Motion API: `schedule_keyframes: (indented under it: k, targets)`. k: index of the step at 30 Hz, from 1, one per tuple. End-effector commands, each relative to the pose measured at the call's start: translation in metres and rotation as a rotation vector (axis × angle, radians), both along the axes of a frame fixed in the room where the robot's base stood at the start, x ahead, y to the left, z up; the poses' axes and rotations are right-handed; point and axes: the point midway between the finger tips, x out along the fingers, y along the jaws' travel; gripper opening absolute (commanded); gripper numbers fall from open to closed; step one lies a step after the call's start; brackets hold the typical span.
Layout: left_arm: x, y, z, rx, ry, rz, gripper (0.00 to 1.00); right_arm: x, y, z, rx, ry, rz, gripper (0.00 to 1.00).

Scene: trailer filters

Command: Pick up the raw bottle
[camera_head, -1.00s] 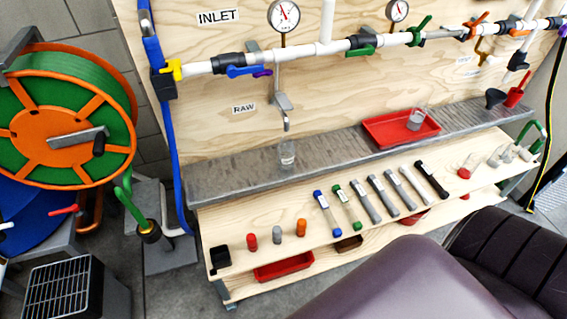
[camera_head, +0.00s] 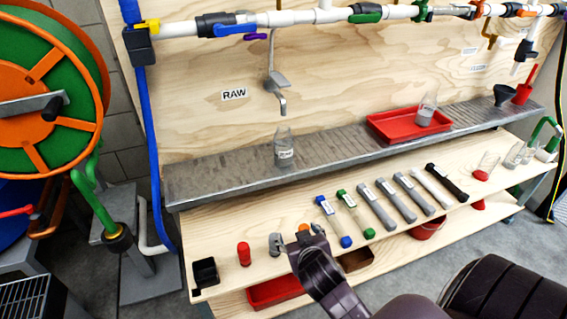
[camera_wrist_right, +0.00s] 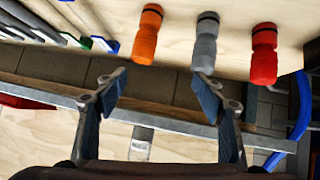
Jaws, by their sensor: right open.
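The raw bottle (camera_head: 284,147) is a clear glass bottle with a white label. It stands upright on the grey metal ledge (camera_head: 225,170), below the tap (camera_head: 277,80) beside the RAW sign (camera_head: 234,94). My right gripper (camera_head: 306,239) is at the front edge of the wooden shelf, nearer to me and lower in the picture than the bottle, and apart from it. In the right wrist view the fingers (camera_wrist_right: 160,95) are spread with nothing between them. A grey labelled thing (camera_wrist_right: 140,143) shows beyond them; I cannot tell whether it is the bottle. My left gripper is out of view.
Red (camera_head: 243,254), grey (camera_head: 275,244) and orange (camera_head: 303,230) small items stand on the wooden shelf (camera_head: 220,225) by my right gripper. Several tubes lie farther right. A red tray (camera_head: 382,137) holding another glass vessel (camera_head: 427,108) is on the ledge. The ledge around the raw bottle is clear.

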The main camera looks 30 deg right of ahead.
Motion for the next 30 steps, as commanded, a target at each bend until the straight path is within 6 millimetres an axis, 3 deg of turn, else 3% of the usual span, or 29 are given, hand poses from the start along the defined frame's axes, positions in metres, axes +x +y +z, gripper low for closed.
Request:
schedule_keyframes:
  k: [1, 3, 6, 12, 17, 30]
  targets:
    - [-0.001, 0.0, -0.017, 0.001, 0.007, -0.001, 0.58, 0.026, -0.019, 0.018, -0.022, -0.112, -0.038, 0.63]
    - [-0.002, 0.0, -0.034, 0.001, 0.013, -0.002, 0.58, 0.056, -0.039, 0.048, -0.048, -0.257, -0.069, 0.63]
    - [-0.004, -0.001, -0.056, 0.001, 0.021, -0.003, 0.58, 0.089, -0.057, 0.083, -0.073, -0.425, -0.076, 0.63]
    - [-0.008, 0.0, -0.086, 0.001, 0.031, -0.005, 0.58, 0.125, -0.067, 0.122, -0.089, -0.61, -0.037, 0.63]
    - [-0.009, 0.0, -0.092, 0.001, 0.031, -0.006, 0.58, 0.137, -0.068, 0.131, -0.089, -0.65, -0.017, 0.63]
    - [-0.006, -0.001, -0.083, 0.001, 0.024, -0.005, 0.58, 0.186, -0.083, 0.132, -0.092, -0.65, -0.017, 0.63]
